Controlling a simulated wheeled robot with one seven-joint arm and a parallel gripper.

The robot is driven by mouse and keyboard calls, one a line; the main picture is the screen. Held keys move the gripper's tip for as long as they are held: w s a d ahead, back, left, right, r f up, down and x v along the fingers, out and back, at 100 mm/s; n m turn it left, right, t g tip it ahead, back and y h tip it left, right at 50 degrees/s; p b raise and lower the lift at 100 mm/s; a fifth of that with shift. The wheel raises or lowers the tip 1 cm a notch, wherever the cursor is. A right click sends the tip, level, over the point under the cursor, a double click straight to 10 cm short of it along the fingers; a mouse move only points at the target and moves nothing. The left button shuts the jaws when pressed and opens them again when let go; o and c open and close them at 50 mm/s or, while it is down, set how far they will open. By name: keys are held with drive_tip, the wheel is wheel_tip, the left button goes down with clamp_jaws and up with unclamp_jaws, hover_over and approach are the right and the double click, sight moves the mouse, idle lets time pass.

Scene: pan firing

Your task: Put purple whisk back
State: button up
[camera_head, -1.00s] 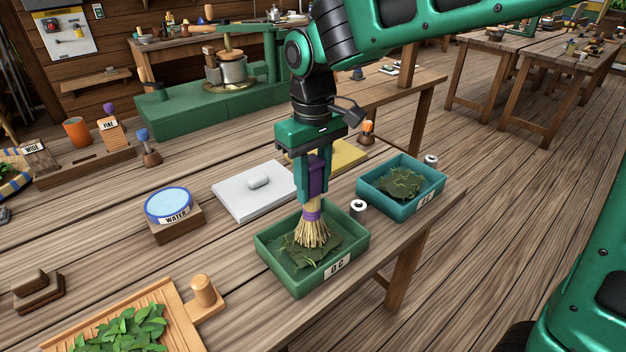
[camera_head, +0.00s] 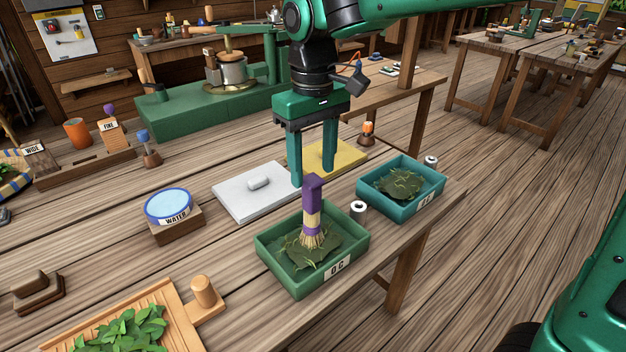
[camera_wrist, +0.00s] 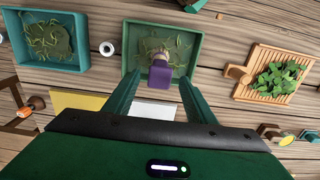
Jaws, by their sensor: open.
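The purple whisk (camera_head: 313,208) has a purple handle, a purple band and straw bristles. It stands upright, bristles down, on dark leaves in the near green tray (camera_head: 266,262) labelled with a tag that seems to read "0 C". In the wrist view the whisk's purple handle top (camera_wrist: 160,75) shows between and beyond the spread fingers (camera_wrist: 157,82).
A second teal tray (camera_head: 369,199) with leaves stands to the right. A white spool (camera_head: 358,207) sits between the trays. Behind are a white board (camera_head: 235,203) and a yellow board (camera_head: 347,155). At left are a water bowl (camera_head: 169,204) and a "FINE" holder block (camera_head: 113,136).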

wheel_tip(320, 180, up, 8)
idle(0.4)
drive_tip(key=d+f+m, duration=0.3)
drive_tip(key=d, duration=0.9)
drive_tip(key=s+d+f+m, duration=0.3)
drive_tip(key=s+d, duration=0.3)
drive_tip(key=d, duration=0.4)
drive_tip(key=s+d+f+m, duration=0.4)
drive_tip(key=s+d+f, duration=0.1)
drive_tip(key=d, duration=0.4)
drive_tip(key=shift+s+d, duration=0.35)
drive_tip(key=shift+s, duration=0.55)
drive_tip(key=s+d+f+m, duration=0.1)
drive_tip(key=s, duration=0.2)
drive_tip(key=s+d+f+m, duration=0.1)
drive_tip(key=s+f, duration=0.1)
drive_tip(key=s, duration=0.1)
drive_tip(key=s+d+f+m, duration=0.1)
drive_tip(key=s+d+f, duration=0.1)
drive_tip(key=shift+s+d+f, duration=0.1)
drive_tip(key=shift+s+f, duration=0.1)
drive_tip(key=shift+s, duration=0.2)
drive_tip(key=shift+c, duration=0.3)
